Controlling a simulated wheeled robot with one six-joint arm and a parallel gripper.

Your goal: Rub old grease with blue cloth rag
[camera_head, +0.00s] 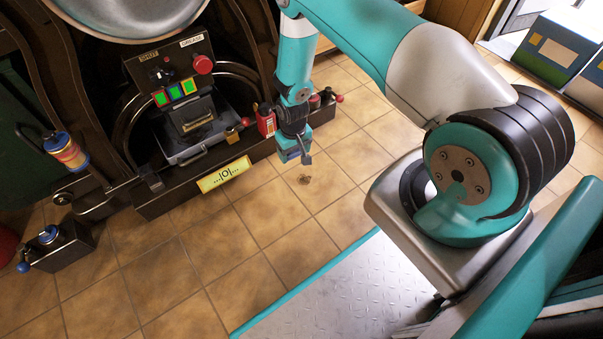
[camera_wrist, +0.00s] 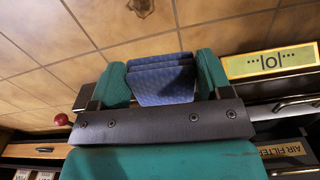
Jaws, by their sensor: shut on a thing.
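A blue folded cloth rag (camera_wrist: 163,82) is between the two teal fingers of my gripper (camera_wrist: 163,72) in the wrist view, and the gripper is shut on it. In the head view my gripper (camera_head: 295,150) points down in front of the machine's base, with a bit of the blue rag (camera_head: 288,156) showing at its tip. A small dark brown patch, which looks like the old grease (camera_head: 304,179), lies on the tiled floor just beyond the gripper. It also shows at the top edge of the wrist view (camera_wrist: 141,6). The rag appears apart from the patch.
The dark machine (camera_head: 150,202) stands at the left, with a control panel (camera_head: 170,70), a grey drawer (camera_head: 203,150) and a yellow label (camera_head: 223,175). A red canister (camera_head: 266,122) is beside my arm. The tiled floor (camera_head: 180,270) in front is clear.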

